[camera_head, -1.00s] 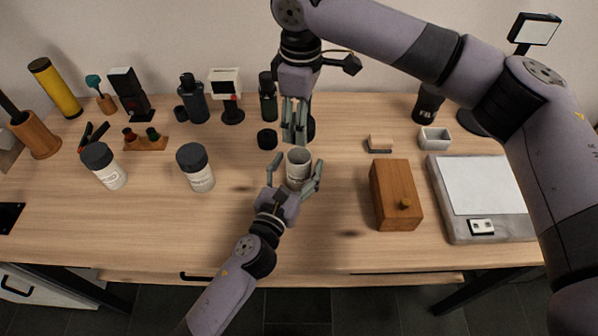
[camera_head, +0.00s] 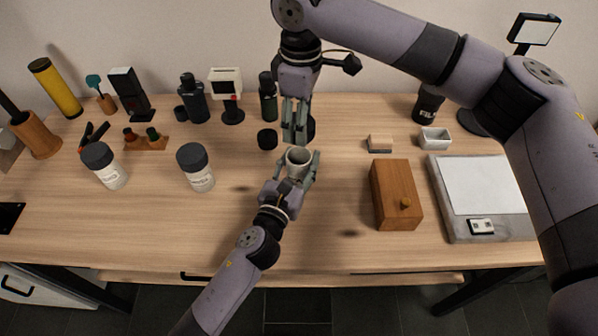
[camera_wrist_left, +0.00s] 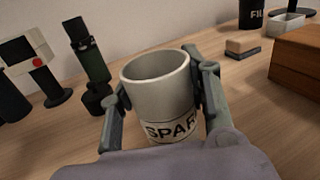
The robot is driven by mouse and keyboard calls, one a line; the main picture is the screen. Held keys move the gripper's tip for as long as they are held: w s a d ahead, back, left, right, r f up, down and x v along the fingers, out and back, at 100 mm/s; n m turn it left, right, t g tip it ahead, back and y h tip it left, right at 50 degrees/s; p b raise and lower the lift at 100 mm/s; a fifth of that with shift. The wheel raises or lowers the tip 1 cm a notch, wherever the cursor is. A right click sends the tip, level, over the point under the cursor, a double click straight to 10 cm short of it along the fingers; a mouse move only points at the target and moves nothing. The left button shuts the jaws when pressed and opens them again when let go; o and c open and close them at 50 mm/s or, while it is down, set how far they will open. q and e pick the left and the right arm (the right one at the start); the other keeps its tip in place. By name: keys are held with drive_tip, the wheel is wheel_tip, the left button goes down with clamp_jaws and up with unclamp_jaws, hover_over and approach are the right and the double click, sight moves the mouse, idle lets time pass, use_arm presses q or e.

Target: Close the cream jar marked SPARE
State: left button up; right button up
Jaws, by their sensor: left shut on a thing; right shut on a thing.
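The cream jar marked SPARE (camera_head: 298,157) is pale and has no lid on; its dark inside shows. In the left wrist view the jar (camera_wrist_left: 160,92) faces me with its label, and its mouth is open. My left gripper (camera_head: 297,171) is shut on the jar's sides, one finger on each side. My right gripper (camera_head: 295,138) points down just behind and above the jar, apart from it. It is shut on a dark thing (camera_head: 310,127), mostly hidden by its fingers.
Two dark-lidded jars, one at far left (camera_head: 105,166) and one nearer (camera_head: 196,168), stand left of my left gripper. A wooden box (camera_head: 396,195) and a grey tray (camera_head: 435,200) lie to the right. A dark green bottle (camera_head: 267,95) stands behind. The front middle of the table is clear.

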use_arm(q)
clamp_jaws()
use_arm(e)
hover_over(302, 151)
drive_tip(key=s, duration=0.2)
drive_tip(key=shift+s+a+f, duration=0.1)
drive_tip(key=shift+f, duration=1.15)
drive_tip(key=shift+s+a+f, duration=0.1)
drive_tip(key=shift+f, duration=1.15)
drive_tip(key=shift+f, duration=0.85)
drive_tip(key=shift+f, duration=0.35)
drive_tip(key=shift+f, duration=0.35)
drive_tip(key=c, duration=0.3)
drive_tip(key=shift+d+f, duration=0.1)
drive_tip(key=shift+f, duration=0.1)
drive_tip(key=shift+f, duration=0.1)
